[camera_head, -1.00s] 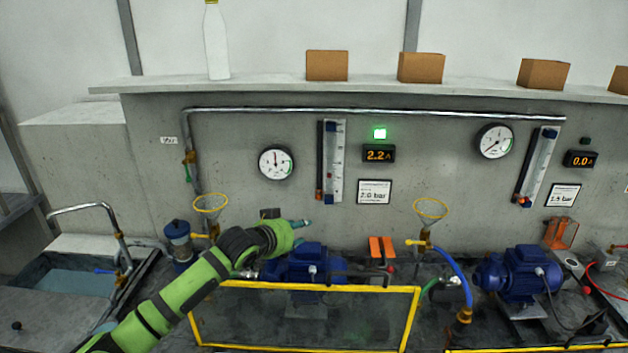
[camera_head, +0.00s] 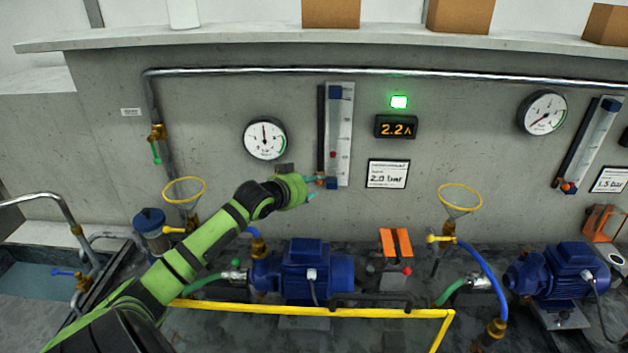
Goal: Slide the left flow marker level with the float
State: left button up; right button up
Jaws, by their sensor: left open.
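The left flow meter (camera_head: 345,130) is a clear upright tube on a pale scale plate, with blue end blocks and a dark rail along its left side. Its float (camera_head: 333,154) is a small red spot in the lower half of the tube. The left flow marker (camera_head: 320,183) appears as a small orange-red piece low on the rail, clearly below the float. My left gripper (camera_head: 313,187) is open, its teal fingertips at the marker, one above and one below. I cannot tell whether they touch it. My right gripper is out of view.
A round gauge (camera_head: 264,139) is left of the meter; a lit 2.2 display (camera_head: 396,127) and a label card (camera_head: 388,174) are right. Below stand a blue pump (camera_head: 305,272), yellow-rimmed funnels (camera_head: 460,197) and a yellow frame (camera_head: 300,309). A second flow meter (camera_head: 590,145) is far right.

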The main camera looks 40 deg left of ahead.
pick_arm(q)
jog(key=x, duration=0.3)
jog(key=shift+c, duration=0.4)
jog(key=shift+a, duration=0.1)
grip_shut()
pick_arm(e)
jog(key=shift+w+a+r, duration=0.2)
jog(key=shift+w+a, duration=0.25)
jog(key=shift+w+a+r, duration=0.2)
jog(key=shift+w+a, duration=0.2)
